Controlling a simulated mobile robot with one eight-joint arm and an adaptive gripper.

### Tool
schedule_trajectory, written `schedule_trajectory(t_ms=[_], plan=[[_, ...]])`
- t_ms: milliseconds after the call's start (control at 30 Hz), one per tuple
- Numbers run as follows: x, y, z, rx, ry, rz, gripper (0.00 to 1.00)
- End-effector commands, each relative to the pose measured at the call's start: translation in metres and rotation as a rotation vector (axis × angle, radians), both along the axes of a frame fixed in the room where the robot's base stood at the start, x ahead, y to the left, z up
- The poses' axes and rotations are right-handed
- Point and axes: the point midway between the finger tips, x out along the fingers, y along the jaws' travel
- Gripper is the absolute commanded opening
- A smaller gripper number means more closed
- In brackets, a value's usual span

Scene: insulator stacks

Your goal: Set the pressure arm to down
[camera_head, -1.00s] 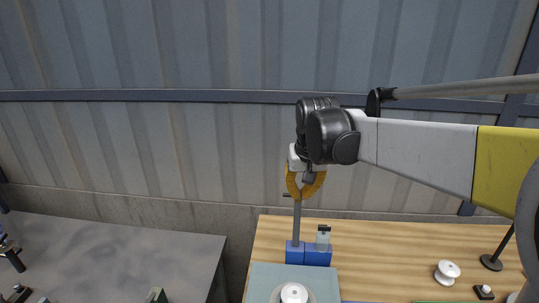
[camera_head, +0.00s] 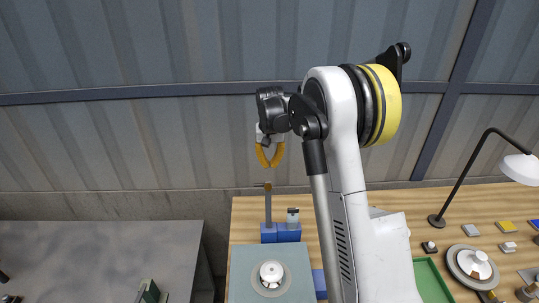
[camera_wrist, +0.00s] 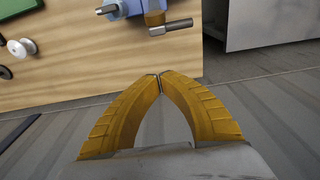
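The pressure arm (camera_head: 268,208) is a thin grey bar standing upright from a blue base (camera_head: 269,233), with a short crosspiece at its top. In the wrist view its top end shows as a brass-coloured collar (camera_wrist: 155,18) with a grey pin (camera_wrist: 172,27), beyond the fingertips. My gripper (camera_head: 269,165) has yellow curved fingers and hangs just above the top of the bar in the head view, apart from it in the picture. In the wrist view my gripper (camera_wrist: 160,77) has its tips together with nothing between them.
A grey plate (camera_head: 240,275) with a white round insulator (camera_head: 271,273) lies in front of the blue base. A wooden table (camera_head: 390,200) carries a desk lamp (camera_head: 462,178), a green tray (camera_head: 430,280) and small parts at right. A grey table (camera_head: 100,255) stands left.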

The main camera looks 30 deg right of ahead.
Motion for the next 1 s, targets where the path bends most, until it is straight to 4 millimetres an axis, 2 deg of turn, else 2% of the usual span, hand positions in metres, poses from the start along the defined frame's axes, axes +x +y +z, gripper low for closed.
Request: schedule_trajectory(t_ms=[167,300,500,1000], plan=[[0.004,-0.001,-0.037,0.000,0.000,0.000,0.00],[-0.016,0.007,-0.031,0.000,0.000,0.001,0.00],[-0.031,0.013,-0.028,0.000,0.000,0.000,0.00],[-0.034,0.015,-0.028,-0.003,-0.008,0.000,0.00]])
